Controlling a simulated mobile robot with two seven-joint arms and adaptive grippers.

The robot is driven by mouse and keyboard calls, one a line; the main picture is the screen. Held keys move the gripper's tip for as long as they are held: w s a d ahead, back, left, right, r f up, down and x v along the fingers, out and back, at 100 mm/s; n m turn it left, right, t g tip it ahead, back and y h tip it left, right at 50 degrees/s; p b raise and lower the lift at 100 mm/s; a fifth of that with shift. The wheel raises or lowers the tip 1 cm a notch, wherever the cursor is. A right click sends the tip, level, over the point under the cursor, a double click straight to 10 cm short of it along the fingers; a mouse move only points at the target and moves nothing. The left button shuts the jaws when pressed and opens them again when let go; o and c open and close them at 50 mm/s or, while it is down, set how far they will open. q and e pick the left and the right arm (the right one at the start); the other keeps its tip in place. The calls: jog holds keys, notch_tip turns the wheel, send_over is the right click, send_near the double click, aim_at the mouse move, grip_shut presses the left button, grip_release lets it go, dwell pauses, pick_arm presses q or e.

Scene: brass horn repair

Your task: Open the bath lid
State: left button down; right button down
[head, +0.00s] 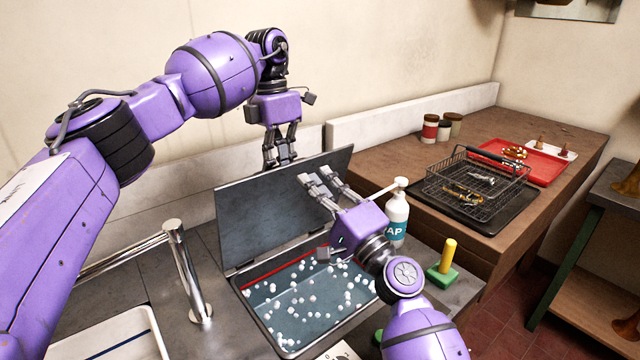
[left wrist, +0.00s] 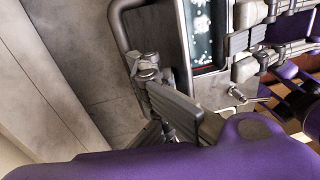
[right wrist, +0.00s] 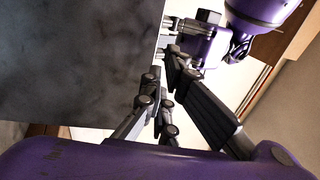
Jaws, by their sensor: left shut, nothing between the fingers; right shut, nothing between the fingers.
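The bath lid (head: 285,205) is a dark grey panel standing raised, close to upright, along the back edge of the bath (head: 305,300), whose foamy water is exposed. It also shows in the right wrist view (right wrist: 80,60). My left gripper (head: 280,163) is shut and empty behind the lid's top edge, pointing down; the lid hides whether its tips touch. My right gripper (head: 318,180) is shut and empty at the front of the lid near its upper right; I cannot tell whether it touches. Its fingers also show in the left wrist view (left wrist: 245,50).
A tap (head: 185,270) stands left of the bath. A soap bottle (head: 397,215) and a green brush with a yellow handle (head: 444,265) are close on the right. A wire basket (head: 475,180) and red tray (head: 520,160) lie on the wooden counter. A wall is behind the lid.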

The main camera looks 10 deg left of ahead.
pick_arm(q)
jog(key=shift+a+f, duration=0.15)
jog(key=shift+f, duration=0.9)
jog(key=c, duration=2.4)
grip_release()
jog(key=shift+w+a, duration=0.1)
jog(key=o, duration=0.5)
jog(key=shift+o, duration=0.2)
jog(key=shift+r, duration=0.15)
jog(key=shift+w+r, duration=0.1)
jog(key=shift+r, duration=0.1)
